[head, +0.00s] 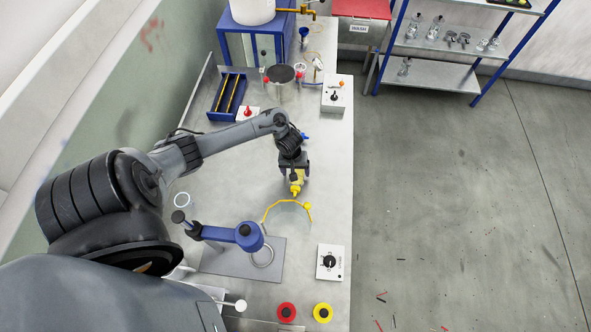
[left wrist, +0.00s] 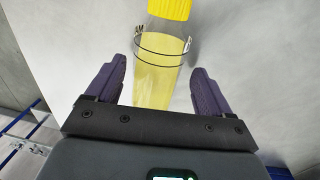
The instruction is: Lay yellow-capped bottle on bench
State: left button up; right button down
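The yellow-capped bottle (left wrist: 160,65) is clear, with yellow liquid inside and dark lines around it. In the left wrist view it lies lengthwise over the grey bench, its cap (left wrist: 170,8) at the top edge. My left gripper (left wrist: 157,85) has its two purple-grey fingers apart, one on each side of the bottle, with a visible gap on the left side. In the head view my left gripper (head: 295,178) points down over the middle of the bench (head: 235,170), with yellow of the bottle (head: 297,188) at its tip. The bottle's lower end is hidden by the gripper. My right gripper is not in view.
A blue tray (head: 227,97) and switch box (head: 337,95) are farther back.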

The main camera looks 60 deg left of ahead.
pick_arm(q)
notch_tip(320, 180, up, 12)
jog(key=s+p, duration=0.1)
jog(key=p, duration=0.2)
jog(key=shift+a, duration=0.4)
jog(key=shift+r+p, duration=0.2)
jog(key=shift+p, duration=0.15)
